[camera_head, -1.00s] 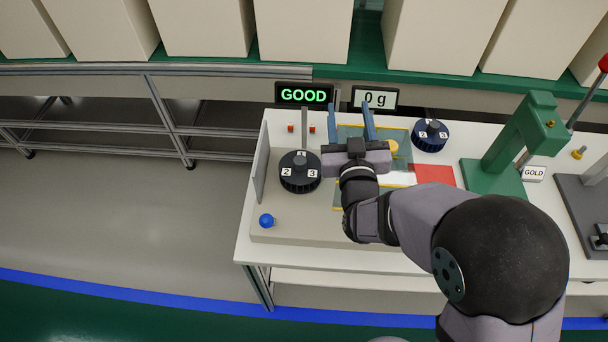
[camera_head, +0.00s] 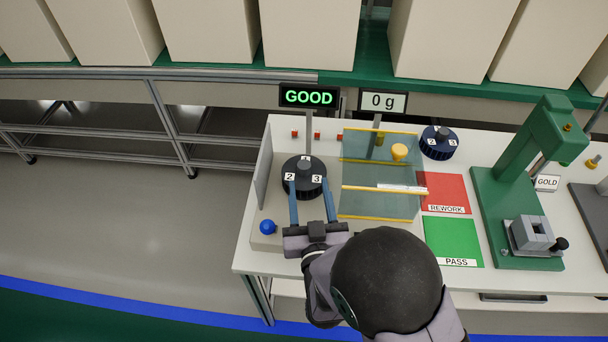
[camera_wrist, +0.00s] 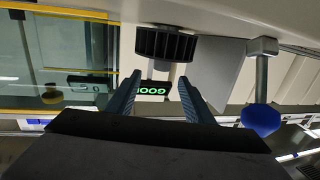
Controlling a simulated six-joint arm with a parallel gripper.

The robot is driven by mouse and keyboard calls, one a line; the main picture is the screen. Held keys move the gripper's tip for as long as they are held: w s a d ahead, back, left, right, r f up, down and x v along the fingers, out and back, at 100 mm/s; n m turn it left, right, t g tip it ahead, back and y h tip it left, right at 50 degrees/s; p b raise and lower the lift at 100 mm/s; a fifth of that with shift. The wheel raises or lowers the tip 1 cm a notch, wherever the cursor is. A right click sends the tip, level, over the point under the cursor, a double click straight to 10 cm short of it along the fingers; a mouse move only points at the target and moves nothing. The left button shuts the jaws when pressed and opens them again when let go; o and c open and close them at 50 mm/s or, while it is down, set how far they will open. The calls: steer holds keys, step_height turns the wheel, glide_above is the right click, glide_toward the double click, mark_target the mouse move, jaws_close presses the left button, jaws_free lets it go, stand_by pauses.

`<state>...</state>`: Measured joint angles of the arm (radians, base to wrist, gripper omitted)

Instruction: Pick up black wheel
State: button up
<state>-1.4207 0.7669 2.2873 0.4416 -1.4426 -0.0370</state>
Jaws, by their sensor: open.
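The black wheel (camera_head: 304,177) is a ribbed black disc with a top knob and white tags numbered 1, 2 and 3. It sits at the left end of the bench, in front of the GOOD display. My gripper (camera_head: 309,186) is open, with its two blue fingers reaching toward the wheel, one near each side of its front. In the wrist view the wheel (camera_wrist: 166,44) appears beyond and between the fingertips (camera_wrist: 158,80). Nothing is held. I cannot tell whether a finger touches the wheel.
A blue ball-topped knob (camera_head: 267,227) stands left of my gripper. A glass-sided box (camera_head: 380,205) with yellow edges stands right of the wheel. A dark blue numbered wheel (camera_head: 439,142), red REWORK pad (camera_head: 446,193), green PASS pad (camera_head: 453,241) and green press (camera_head: 500,200) are farther right.

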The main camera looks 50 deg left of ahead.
mark_target(305, 170)
steer(key=shift+p+x, duration=0.85)
steer(key=shift+x, duration=1.95)
steer(key=shift+s+a+f, duration=0.1)
steer(key=shift+s, duration=0.05)
jaws_close()
